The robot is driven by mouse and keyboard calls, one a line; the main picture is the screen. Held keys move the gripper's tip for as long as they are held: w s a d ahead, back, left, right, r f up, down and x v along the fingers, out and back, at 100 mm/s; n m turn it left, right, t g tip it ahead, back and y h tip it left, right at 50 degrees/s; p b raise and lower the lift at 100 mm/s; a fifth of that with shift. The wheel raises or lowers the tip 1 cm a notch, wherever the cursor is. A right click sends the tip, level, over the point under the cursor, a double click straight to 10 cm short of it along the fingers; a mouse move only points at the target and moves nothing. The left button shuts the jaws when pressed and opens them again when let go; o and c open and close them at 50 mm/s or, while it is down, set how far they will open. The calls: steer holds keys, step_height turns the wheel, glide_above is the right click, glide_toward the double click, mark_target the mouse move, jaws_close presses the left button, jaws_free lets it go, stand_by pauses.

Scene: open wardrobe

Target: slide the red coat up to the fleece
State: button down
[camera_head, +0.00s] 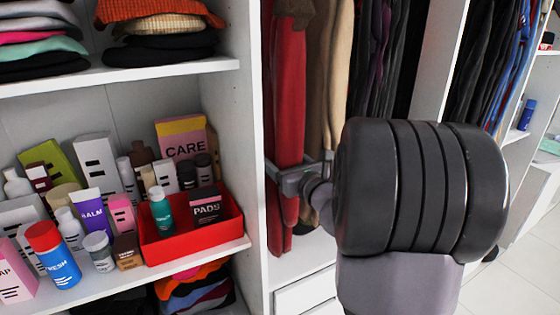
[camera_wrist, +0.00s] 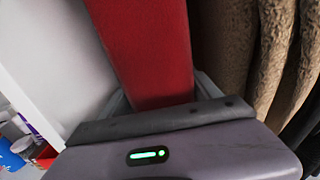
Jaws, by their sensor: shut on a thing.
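The red coat (camera_head: 285,95) hangs at the left end of the wardrobe's hanging section, close to the white side panel. It also fills the middle of the wrist view (camera_wrist: 150,45). The tan fleece (camera_head: 328,85) hangs just right of it and shows as thick textured folds in the wrist view (camera_wrist: 272,55). I cannot tell whether coat and fleece touch. My gripper (camera_head: 297,168) is shut on the red coat, one finger on each side of it, low on the garment. The coat's top and the rail are out of view.
Dark garments (camera_head: 385,60) hang right of the fleece. A white side panel (camera_head: 240,110) stands left of the coat. Left shelves hold folded clothes (camera_head: 160,30), bottles, boxes and a red tray (camera_head: 192,252). White drawers (camera_head: 305,292) lie below the coat.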

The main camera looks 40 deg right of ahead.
steer(key=shift+s+d, duration=0.15)
steer(key=shift+d, duration=0.5)
steer(key=shift+s+d, duration=0.15)
steer(key=shift+d, duration=0.5)
steer(key=shift+c, duration=0.2)
jaws_free()
steer(key=shift+s, duration=0.1)
steer(key=v, duration=1.7)
steer(key=shift+a+b, duration=0.2)
steer(key=shift+b, duration=0.2)
steer(key=shift+s, duration=0.1)
